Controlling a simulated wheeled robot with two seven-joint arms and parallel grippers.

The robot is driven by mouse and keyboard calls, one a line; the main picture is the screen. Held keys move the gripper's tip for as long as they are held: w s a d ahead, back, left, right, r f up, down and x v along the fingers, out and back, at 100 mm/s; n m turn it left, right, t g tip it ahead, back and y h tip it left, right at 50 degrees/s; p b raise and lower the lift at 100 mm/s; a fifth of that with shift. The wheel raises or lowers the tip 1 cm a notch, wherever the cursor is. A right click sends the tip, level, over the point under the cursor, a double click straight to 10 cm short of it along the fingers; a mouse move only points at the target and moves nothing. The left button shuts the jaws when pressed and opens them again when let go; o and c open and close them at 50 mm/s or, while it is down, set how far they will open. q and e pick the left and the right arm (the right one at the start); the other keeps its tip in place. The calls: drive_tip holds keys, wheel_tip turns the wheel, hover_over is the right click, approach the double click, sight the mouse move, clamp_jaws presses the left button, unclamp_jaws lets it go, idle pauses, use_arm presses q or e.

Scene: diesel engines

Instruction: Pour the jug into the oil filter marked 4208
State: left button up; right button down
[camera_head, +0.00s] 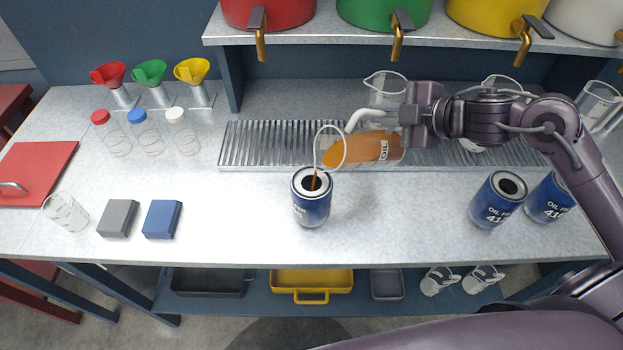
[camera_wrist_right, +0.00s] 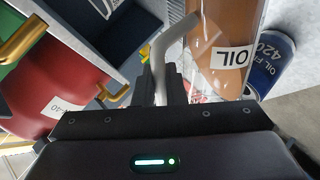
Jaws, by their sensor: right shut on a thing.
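A clear jug (camera_head: 372,150) marked OIL, holding amber oil, is tipped onto its side with its mouth to the left. My right gripper (camera_head: 404,116) is shut on the jug's pale handle (camera_wrist_right: 160,60). A thin stream of oil runs from the mouth into the dark top opening of a blue and white oil filter (camera_head: 312,207), which stands upright on the counter below. In the wrist view this filter (camera_wrist_right: 272,62) shows a label starting 420; the rest is hidden. The jug (camera_wrist_right: 222,45) shows oil inside there too. My left gripper is not in view.
Two other blue oil filters (camera_head: 497,202) (camera_head: 550,197) stand at the right. A metal drain grate (camera_head: 265,145) lies behind the filter. Bottles, funnels, a glass beaker (camera_head: 66,212) and two small blocks are at the left. Coloured pots (camera_head: 268,12) stand on the shelf above.

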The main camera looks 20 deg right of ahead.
drive_tip(key=shift+s+a+r+n+h+p, duration=0.1)
drive_tip(key=shift+a+r+n+h+p, duration=0.2)
drive_tip(key=shift+r, duration=0.3)
drive_tip(key=shift+s+a+r+n+h+p, duration=0.1)
drive_tip(key=shift+a+r+n+h+p, duration=0.1)
drive_tip(key=shift+a+r, duration=0.3)
idle(5.1)
drive_tip(key=shift+a+r+p, duration=0.15)
drive_tip(key=shift+r+p, duration=0.15)
drive_tip(key=shift+r, duration=0.05)
idle(1.5)
